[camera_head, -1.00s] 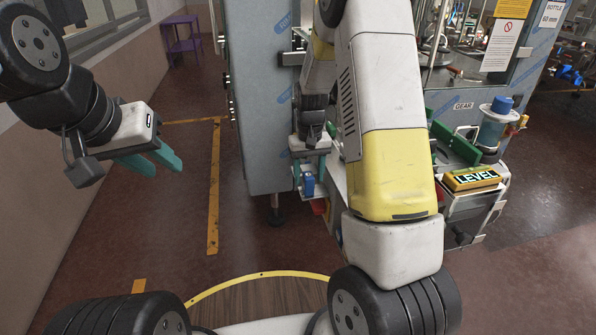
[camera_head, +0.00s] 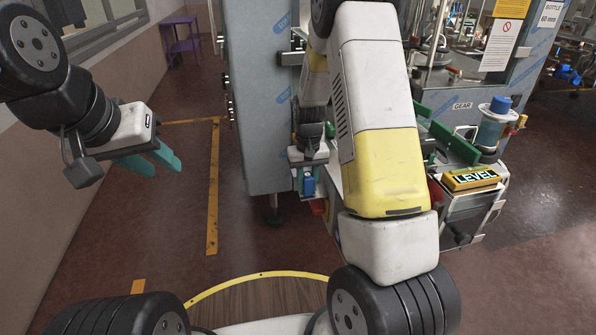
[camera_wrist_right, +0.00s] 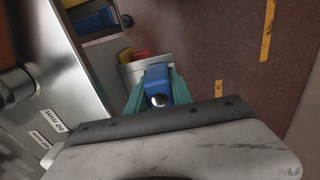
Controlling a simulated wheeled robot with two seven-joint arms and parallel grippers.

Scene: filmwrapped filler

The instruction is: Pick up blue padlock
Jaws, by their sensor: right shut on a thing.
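The blue padlock (camera_head: 308,186) is small in the head view, at the side of the grey machine cabinet. It shows larger in the right wrist view (camera_wrist_right: 157,83), with a round silver spot on its near end. My right gripper (camera_head: 308,174) is shut on it, with a teal finger on each side in the wrist view (camera_wrist_right: 158,92). The padlock's shackle is not clearly seen. My left gripper (camera_head: 160,160) is open and empty over the floor at the left, well away from the padlock.
The grey cabinet (camera_head: 262,110) stands just left of and behind my right gripper. A yellow LEVEL box (camera_head: 470,179) sits on the machine's right side. In the wrist view, red and yellow items lie near a metal plate (camera_wrist_right: 140,70). The floor at left is open.

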